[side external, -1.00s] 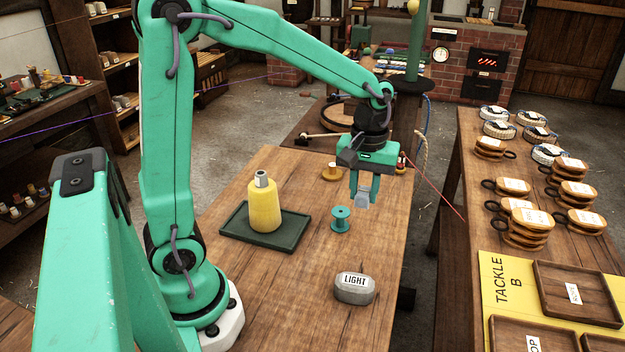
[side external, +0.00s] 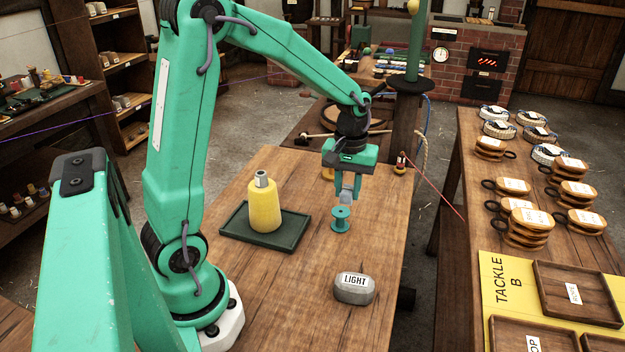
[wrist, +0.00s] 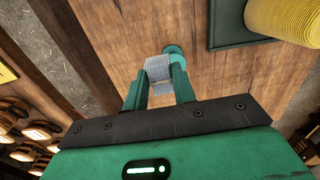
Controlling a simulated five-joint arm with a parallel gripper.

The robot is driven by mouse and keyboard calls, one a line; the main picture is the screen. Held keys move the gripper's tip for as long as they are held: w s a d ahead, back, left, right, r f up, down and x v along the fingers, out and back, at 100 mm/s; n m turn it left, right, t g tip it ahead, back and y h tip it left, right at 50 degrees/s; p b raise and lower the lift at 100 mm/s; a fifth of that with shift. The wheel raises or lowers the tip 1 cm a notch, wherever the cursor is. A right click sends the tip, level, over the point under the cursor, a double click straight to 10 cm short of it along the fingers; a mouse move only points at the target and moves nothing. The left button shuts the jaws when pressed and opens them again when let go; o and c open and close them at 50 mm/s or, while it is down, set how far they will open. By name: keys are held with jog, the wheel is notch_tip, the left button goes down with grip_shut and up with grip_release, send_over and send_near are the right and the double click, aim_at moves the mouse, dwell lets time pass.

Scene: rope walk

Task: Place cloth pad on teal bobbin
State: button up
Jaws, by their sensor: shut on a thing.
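My gripper (side external: 347,186) is shut on the cloth pad (side external: 346,195), a small grey-white piece between the fingertips. The pad also shows in the wrist view (wrist: 159,70), between the two green fingers. The teal bobbin (side external: 341,220) stands upright on the wooden table, just below and slightly left of the pad in the side view. In the wrist view the bobbin (wrist: 174,50) lies just beyond the pad, partly hidden by it.
A yellow cone of thread (side external: 264,205) stands on a dark green tray (side external: 232,222) to the left. A grey weight marked LIGHT (side external: 354,288) lies nearer the camera. An orange bobbin (side external: 328,174) is partly hidden behind my gripper.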

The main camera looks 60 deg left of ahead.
aim_at(341, 212)
jog(key=a+f, duration=0.1)
jog(key=a, duration=0.1)
jog(key=w+a+f, duration=0.1)
jog(key=shift+a+f, duration=0.2)
jog(key=shift+a, duration=0.2)
jog(key=shift+f, duration=2)
jog(key=shift+f, duration=0.1)
jog(key=o, duration=0.9)
jog(key=shift+o, duration=0.2)
notch_tip(341, 212, up, 12)
